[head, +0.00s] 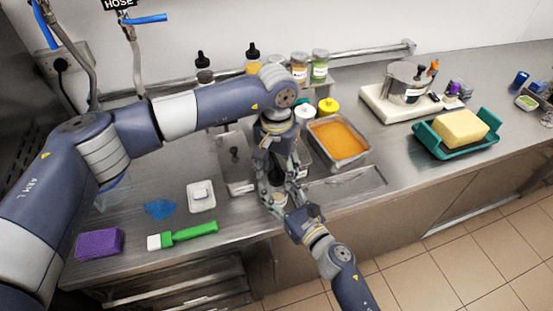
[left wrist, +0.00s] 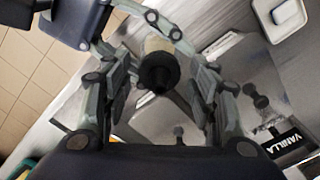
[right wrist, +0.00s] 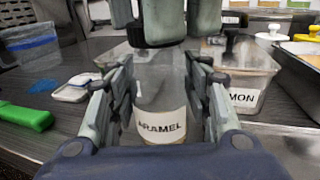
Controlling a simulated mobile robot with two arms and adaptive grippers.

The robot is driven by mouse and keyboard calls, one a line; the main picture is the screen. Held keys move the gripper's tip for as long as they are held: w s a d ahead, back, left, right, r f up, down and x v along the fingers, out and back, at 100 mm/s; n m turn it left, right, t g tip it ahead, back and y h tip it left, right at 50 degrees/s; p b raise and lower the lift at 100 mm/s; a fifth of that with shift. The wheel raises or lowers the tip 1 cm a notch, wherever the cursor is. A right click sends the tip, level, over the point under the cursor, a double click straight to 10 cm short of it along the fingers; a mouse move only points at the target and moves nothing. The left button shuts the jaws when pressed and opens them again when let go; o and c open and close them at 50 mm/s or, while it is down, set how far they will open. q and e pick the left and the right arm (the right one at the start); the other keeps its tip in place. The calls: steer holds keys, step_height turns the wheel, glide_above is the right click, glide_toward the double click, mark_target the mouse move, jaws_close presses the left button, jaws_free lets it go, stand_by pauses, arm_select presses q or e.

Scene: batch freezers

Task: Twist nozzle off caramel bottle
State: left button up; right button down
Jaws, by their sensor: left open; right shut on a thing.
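The caramel bottle is a clear bottle (right wrist: 162,88) with a white label reading "ARAMEL" and a black nozzle (right wrist: 156,32). It stands upright between the fingers of my right gripper (head: 284,203), which is shut on its body. My left gripper (head: 276,188) points down from above, open. In the left wrist view, the black nozzle (left wrist: 159,72) lies between its spread fingers, with gaps at both sides. In the right wrist view, the left fingers hang beside the nozzle. In the head view the grippers mostly hide the bottle.
A pan of orange filling (head: 369,147) and labelled metal containers stand close behind. A green-handled brush (head: 188,235), a white dish (head: 201,202), a blue cloth (head: 160,209) and a purple sponge (head: 99,244) lie to the left. A scale (head: 387,107) and teal tray (head: 425,141) are right.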

arm_select(q)
steer(key=shift+f, duration=0.3)
